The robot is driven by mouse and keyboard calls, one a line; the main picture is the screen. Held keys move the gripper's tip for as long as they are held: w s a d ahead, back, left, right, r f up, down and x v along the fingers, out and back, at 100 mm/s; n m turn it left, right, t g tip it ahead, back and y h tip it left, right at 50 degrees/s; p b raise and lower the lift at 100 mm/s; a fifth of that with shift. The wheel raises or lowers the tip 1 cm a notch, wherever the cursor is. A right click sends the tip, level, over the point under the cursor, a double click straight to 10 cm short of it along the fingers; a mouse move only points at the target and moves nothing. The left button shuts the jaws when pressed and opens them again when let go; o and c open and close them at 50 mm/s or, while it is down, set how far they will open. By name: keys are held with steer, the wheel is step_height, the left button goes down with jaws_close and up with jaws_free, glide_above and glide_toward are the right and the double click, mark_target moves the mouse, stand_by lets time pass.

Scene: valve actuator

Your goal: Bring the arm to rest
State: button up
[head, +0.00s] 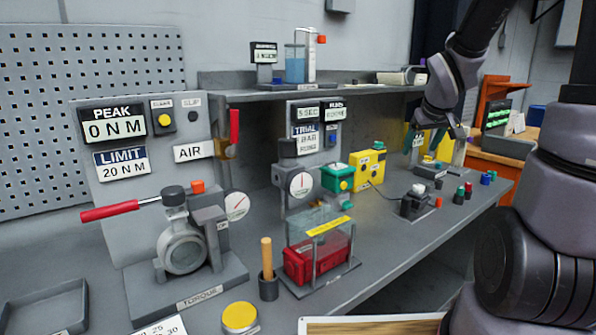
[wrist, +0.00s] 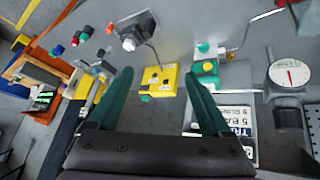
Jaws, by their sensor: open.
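My gripper (head: 428,138) is raised above the right part of the workbench, in front of the far shelf, in the head view. In the wrist view my gripper (wrist: 160,90) shows two green fingers spread wide apart with nothing between them touching either one. A yellow box (wrist: 160,80) shows beyond the gap between the fingers, on the bench. The same yellow box (head: 369,168) stands left of my gripper in the head view. My arm (head: 460,75) comes down from the top right.
The workbench (head: 400,262) carries a torque stand (head: 182,248), a clear guard over a red block (head: 318,262), a green box (head: 338,178) and a small black device (head: 415,203). A grey shelf (head: 235,97) runs behind. An orange rack (head: 492,95) stands at the right.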

steer(key=s+a+r+m+y, duration=0.1)
steer(key=s+a+r+m, duration=0.1)
steer(key=s+r, duration=0.4)
steer(key=s+a+r+m+y, duration=0.2)
steer(key=s+a+r, duration=0.3)
steer(key=s, duration=0.8)
steer(key=shift+s+a+r+m, duration=0.2)
steer(key=shift+s+r+m, duration=0.2)
steer(key=shift+m, duration=0.2)
stand_by(4.2)
